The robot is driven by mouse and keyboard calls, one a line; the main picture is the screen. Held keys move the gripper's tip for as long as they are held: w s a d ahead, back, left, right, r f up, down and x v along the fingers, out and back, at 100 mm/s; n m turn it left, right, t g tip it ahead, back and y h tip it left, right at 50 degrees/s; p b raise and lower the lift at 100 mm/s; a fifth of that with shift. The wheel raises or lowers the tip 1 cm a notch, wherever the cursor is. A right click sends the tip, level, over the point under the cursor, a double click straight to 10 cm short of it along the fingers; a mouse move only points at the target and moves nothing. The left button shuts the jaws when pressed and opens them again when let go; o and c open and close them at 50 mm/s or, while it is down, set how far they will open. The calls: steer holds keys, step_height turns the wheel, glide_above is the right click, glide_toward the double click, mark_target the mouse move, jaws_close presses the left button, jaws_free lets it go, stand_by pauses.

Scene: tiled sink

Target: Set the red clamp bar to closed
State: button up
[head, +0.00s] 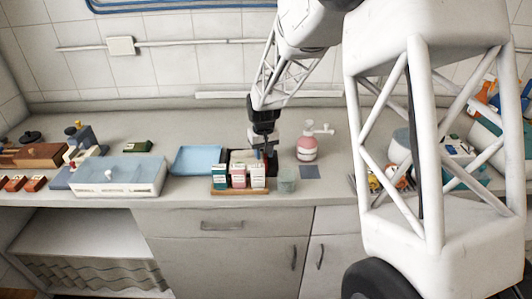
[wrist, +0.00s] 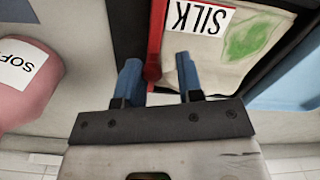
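The red clamp bar (wrist: 155,40) shows in the wrist view, running down from the top edge along the side of a pale bag labelled SILK (wrist: 235,40). Its rounded lower end lies between my gripper's two blue fingers, nearer the left one. My gripper (wrist: 159,76) is open, with a gap between the bar and the right finger; contact with the left finger cannot be told. In the head view, my gripper (head: 263,149) reaches down behind the small cartons. The bar is too small or hidden to make out there.
Several small cartons (head: 238,176) stand on a wooden tray in front of my gripper. A blue tray (head: 196,159) lies left. Bare counter (head: 180,122) lies behind.

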steer(key=shift+o, duration=1.1)
steer(key=shift+d, duration=0.1)
steer(key=shift+r, duration=3.9)
steer(key=shift+s+d+r, duration=0.25)
steer(key=shift+s+r, duration=0.05)
steer(key=s+d+r+m+t, duration=0.1)
steer(key=s+d+r, duration=0.35)
steer(key=s, duration=0.55)
steer(key=s+d+r+m, duration=0.1)
steer(key=s+d+r, duration=0.35)
steer(key=s, duration=0.65)
steer(key=s+d+r+m+t, duration=0.1)
steer(key=s+d+r, duration=0.3)
steer(key=s, duration=0.6)
steer(key=s+d+f, duration=0.1)
steer(key=s, duration=0.5)
steer(key=s+d+f, duration=0.1)
steer(key=s+d, duration=0.1)
steer(key=s, duration=0.4)
steer(key=shift+s+d+f+m+t, duration=0.2)
steer(key=shift+f+m+t, duration=0.1)
steer(key=shift+m, duration=0.1)
